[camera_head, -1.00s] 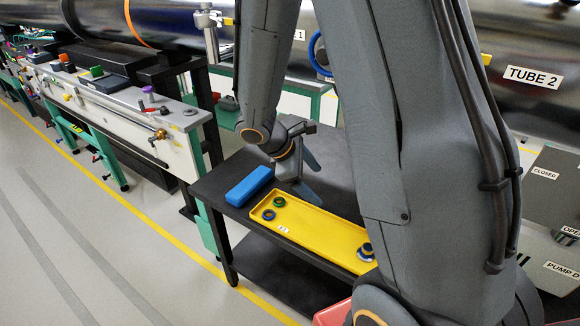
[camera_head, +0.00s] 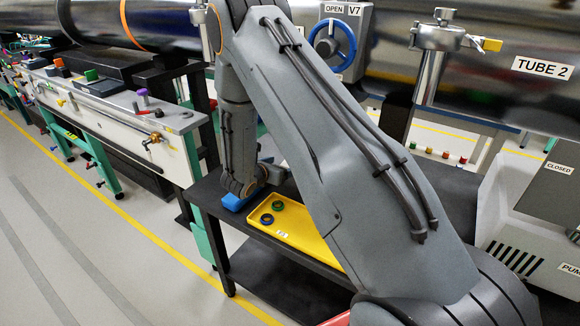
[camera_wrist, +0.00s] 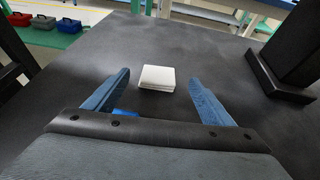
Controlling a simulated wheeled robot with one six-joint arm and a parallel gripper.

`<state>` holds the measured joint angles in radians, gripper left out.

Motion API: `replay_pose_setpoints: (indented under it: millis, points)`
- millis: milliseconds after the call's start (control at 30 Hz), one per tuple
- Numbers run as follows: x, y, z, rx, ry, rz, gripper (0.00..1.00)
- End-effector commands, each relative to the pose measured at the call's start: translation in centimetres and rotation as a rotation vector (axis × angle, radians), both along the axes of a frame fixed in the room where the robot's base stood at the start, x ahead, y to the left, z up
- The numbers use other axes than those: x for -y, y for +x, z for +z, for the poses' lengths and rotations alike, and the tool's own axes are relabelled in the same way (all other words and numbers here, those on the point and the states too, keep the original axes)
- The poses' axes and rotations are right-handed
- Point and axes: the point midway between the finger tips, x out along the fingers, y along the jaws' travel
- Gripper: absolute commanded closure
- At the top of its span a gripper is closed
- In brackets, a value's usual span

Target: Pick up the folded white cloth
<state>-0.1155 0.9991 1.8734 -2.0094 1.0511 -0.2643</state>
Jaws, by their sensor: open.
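The folded white cloth (camera_wrist: 157,77) lies on the dark tabletop (camera_wrist: 205,50) in the wrist view, a small flat stack. My gripper (camera_wrist: 166,82) is open, with its two blue fingers to the left and right of the cloth's near side. The cloth lies ahead of the gap between the fingers, and nothing is held. I cannot tell from this view whether the fingers touch the table. In the head view my arm hides the cloth and most of the gripper.
A blue block (camera_head: 236,199) and a yellow tray (camera_head: 292,228) with green and blue rings lie on the table. A dark post on a base (camera_wrist: 285,75) stands right of the cloth.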

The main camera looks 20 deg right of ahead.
Motion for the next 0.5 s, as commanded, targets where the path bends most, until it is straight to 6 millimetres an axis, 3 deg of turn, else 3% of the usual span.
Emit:
replay_pose_setpoints:
  millis: [500]
  points:
    - [3.5,3.1,-2.8,0.0,0.002,-0.003,0.23]
